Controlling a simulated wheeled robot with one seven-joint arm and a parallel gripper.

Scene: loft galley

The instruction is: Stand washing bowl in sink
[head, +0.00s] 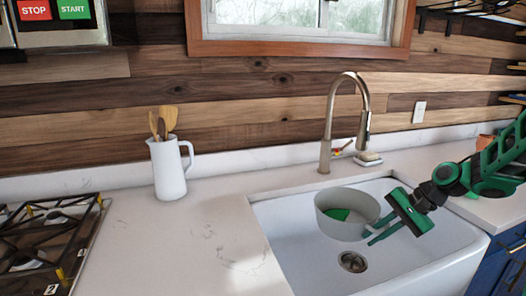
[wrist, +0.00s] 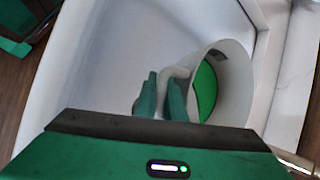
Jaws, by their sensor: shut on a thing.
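The white washing bowl (head: 340,228) is over or in the back part of the white sink (head: 300,262), mouth upward and slightly tilted. Something flat and green shows inside it. In the wrist view the bowl (wrist: 236,62) shows its open mouth and green inside. My gripper (head: 374,234) is at the bowl's right side. In the wrist view my gripper's green fingers (wrist: 160,100) are closed on a pale part at the bowl's side, which looks like a handle. I cannot tell whether the bowl's base touches the sink floor.
The drain (head: 352,262) is in front of the bowl. The tap (head: 326,150) rises behind the sink, with a soap dish (head: 368,159) beside it. A white jug of utensils (head: 168,170) and a hob (head: 45,240) stand left. The counter between is clear.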

